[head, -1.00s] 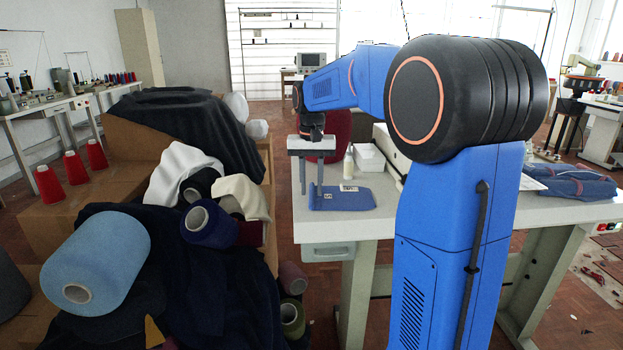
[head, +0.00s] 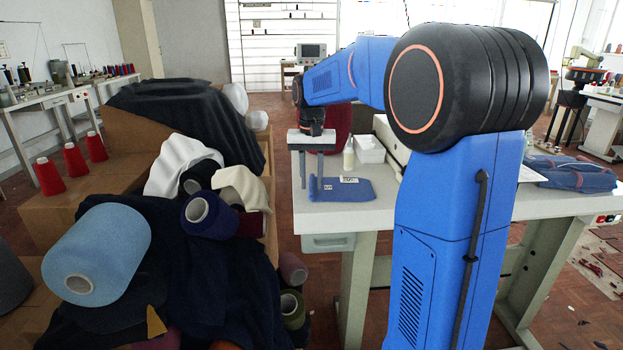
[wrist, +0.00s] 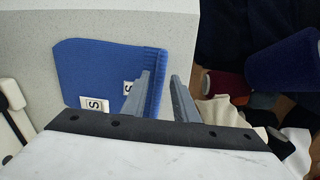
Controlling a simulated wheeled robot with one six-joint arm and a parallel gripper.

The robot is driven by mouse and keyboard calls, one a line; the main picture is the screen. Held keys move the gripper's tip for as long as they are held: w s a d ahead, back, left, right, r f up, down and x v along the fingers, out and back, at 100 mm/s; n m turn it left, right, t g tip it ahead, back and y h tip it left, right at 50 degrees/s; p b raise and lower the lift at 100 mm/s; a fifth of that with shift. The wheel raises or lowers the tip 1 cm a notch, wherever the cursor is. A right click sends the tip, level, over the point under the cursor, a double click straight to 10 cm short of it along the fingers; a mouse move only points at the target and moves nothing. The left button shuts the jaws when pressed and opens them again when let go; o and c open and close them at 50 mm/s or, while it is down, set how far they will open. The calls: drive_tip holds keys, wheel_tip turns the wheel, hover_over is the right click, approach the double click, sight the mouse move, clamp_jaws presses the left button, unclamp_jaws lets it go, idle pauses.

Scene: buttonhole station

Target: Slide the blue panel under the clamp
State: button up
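The blue panel (head: 352,191) lies flat on the pale table top, with small white labels on it. It also shows in the wrist view (wrist: 92,68), with a ribbed edge at its right. In the wrist view my gripper (wrist: 162,76) has one finger over the panel near the ribbed edge and the other beyond that edge. I cannot tell whether the fingertips touch the panel or table. The clamp cannot be made out; my arm hides part of the machine.
A white bin (head: 369,149) and a white bottle (head: 349,155) stand behind the panel. Folded blue garments (head: 570,172) lie at the table's right. Boxes with dark cloth and a large light-blue cone (head: 105,250) crowd the left, close to the table's edge.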

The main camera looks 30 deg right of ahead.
drive_tip(key=shift+f, duration=0.65)
idle(0.3)
idle(0.5)
clamp_jaws()
drive_tip(key=shift+r, duration=0.2)
drive_tip(key=shift+r, duration=2.4)
